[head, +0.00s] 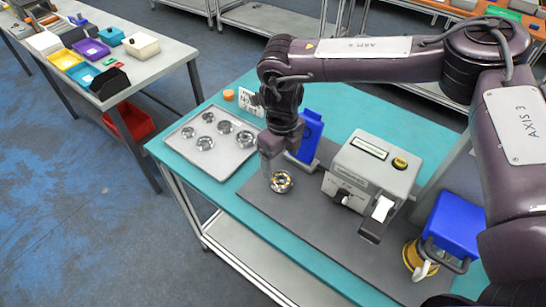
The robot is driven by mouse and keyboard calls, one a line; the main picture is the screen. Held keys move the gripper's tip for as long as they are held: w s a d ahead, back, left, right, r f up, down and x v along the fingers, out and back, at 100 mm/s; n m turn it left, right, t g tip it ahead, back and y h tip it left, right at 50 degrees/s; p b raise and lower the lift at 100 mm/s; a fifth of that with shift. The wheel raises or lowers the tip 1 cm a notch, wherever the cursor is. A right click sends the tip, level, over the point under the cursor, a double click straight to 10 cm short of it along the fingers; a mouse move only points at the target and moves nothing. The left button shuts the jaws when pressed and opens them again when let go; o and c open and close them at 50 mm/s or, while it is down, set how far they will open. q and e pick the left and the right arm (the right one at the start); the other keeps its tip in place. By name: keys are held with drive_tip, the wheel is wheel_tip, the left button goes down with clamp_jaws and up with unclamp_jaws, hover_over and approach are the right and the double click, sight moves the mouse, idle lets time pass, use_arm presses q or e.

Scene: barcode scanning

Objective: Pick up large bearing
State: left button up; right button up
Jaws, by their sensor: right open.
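A bearing (281,182) with a dark ring and brassy inside lies on the dark grey mat (315,232). My right gripper (268,172) points down right beside and above this bearing, at its left edge. It is open. I cannot tell if its fingers touch the bearing. I cannot tell which is the task's large bearing. My left gripper is not in view.
A blue stand (311,128) is just behind my right gripper. A grey label printer (372,170) stands to its right. A blue container (454,222) is at the far right of the teal table (386,115). The mat's front part is clear.

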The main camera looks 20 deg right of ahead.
sight(281, 181)
drive_tip(key=shift+w+f, duration=0.25)
drive_tip(key=shift+w, duration=0.2)
drive_tip(key=shift+s+f+p, duration=0.1)
drive_tip(key=shift+f+p, duration=0.2)
drive_tip(key=shift+s+f+p, duration=0.5)
drive_tip(key=shift+s+f, duration=0.05)
drive_tip(key=shift+s, duration=0.2)
wheel_tip(281, 181, down, 2)
drive_tip(key=shift+s+d+f+p, duration=0.15)
drive_tip(key=shift+f+p, duration=0.05)
drive_tip(key=shift+p, duration=0.8)
drive_tip(key=shift+w+f, duration=0.2)
drive_tip(key=shift+f, duration=0.4)
drive_tip(key=shift+w+f, duration=0.15)
drive_tip(key=shift+f, duration=0.6)
drive_tip(key=shift+s, duration=0.1)
drive_tip(key=c, duration=1.3)
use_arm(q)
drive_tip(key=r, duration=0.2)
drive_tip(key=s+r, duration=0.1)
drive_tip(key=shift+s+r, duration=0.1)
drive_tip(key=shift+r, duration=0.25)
use_arm(e)
drive_tip(key=shift+o, duration=0.2)
